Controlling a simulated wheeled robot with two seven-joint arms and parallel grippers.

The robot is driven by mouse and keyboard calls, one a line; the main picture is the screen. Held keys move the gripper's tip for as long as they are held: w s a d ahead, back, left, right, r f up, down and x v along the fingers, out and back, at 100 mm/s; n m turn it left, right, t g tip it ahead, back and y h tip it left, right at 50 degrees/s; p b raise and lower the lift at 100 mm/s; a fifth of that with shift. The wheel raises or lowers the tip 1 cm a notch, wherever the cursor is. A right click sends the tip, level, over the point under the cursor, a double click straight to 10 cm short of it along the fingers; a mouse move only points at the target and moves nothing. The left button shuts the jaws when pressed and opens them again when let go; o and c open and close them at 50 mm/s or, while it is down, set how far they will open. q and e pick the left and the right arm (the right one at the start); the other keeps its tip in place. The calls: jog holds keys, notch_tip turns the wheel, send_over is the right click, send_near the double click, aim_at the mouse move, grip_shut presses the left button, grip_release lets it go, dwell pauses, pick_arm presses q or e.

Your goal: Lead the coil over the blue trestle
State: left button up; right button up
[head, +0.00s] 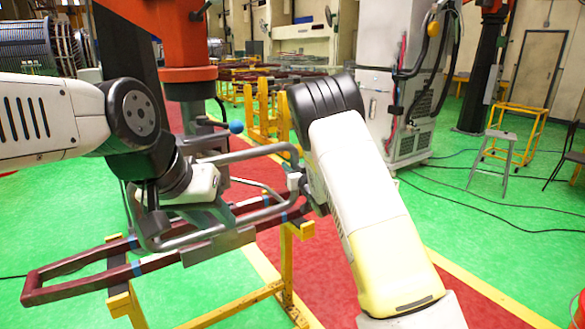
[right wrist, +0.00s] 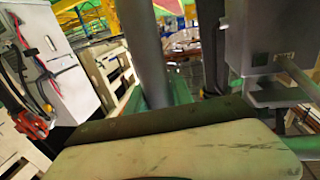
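The coil (head: 75,290) is a long dark red loop with blue bands. In the head view it slants from the lower left up towards the centre, above a yellow trestle (head: 287,265). Whether it touches the trestle is unclear. A grey bent-tube frame (head: 245,154) surrounds the coil's middle. My left gripper (head: 203,214) is down at the frame and coil; its fingers are hidden among the tubes. My right arm covers the coil's far end, and its gripper is hidden in the head view. The right wrist view shows no clear fingers. I see no trestle that is clearly blue.
More yellow trestles (head: 262,110) stand behind, with dark red coils beyond. A grey cabinet (head: 420,110) with cables is at the back right. A stool (head: 495,155) and a yellow stand (head: 530,135) are further right. Green floor lies open at the right, crossed by cables.

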grip_shut()
dwell(1.0)
dwell(0.4)
dwell(1.6)
